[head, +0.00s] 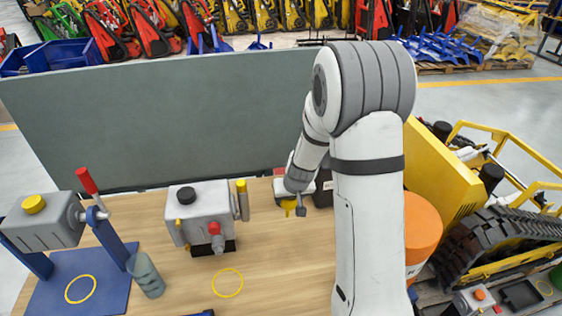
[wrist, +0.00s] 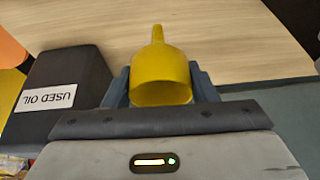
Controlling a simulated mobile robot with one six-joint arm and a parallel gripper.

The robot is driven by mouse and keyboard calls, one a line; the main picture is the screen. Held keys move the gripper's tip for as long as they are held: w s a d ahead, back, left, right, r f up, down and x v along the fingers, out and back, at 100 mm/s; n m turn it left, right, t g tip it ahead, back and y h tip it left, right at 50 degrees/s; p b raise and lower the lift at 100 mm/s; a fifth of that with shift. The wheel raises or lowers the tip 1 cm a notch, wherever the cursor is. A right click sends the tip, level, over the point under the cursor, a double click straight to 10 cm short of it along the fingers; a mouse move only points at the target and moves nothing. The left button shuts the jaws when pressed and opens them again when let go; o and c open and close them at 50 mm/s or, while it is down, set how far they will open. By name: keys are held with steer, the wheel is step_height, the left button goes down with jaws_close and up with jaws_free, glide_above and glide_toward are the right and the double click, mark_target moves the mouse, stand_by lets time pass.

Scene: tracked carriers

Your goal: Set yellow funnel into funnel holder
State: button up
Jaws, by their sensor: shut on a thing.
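The yellow funnel (wrist: 161,78) is between the two dark fingers of my gripper (wrist: 162,88) in the wrist view, which are shut on it. Its narrow spout points away from the gripper, toward the wooden table top. In the head view the funnel (head: 288,205) shows small below my gripper (head: 292,202), over the back part of the table; the arm partly hides the area to its right. I cannot pick out the funnel holder with certainty in either view.
A black box labelled USED OIL (wrist: 62,88) stands close beside my gripper. A grey machine (head: 205,210) with a yellow-topped cylinder stands to the left. A grey-green cup (head: 146,276) and a blue-framed device (head: 45,222) stand farther left. A grey panel (head: 170,120) rises behind the table.

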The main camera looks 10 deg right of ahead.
steer(key=w+r+n+b, duration=0.1)
steer(key=w+r+b, duration=0.1)
steer(key=w, duration=0.3)
steer(key=w+r+n+b, duration=0.1)
steer(key=w+r+b, duration=0.1)
steer(key=w+b, duration=0.2)
steer(key=shift+w+r+n+y, duration=0.3)
steer(key=shift+w+r+n, duration=0.1)
steer(key=shift+w, duration=0.85)
steer(key=shift+f+b, duration=0.1)
steer(key=shift+b, duration=0.25)
step_height(320, 180, down, 10)
steer(key=b, duration=0.8)
steer(key=shift+r, duration=0.25)
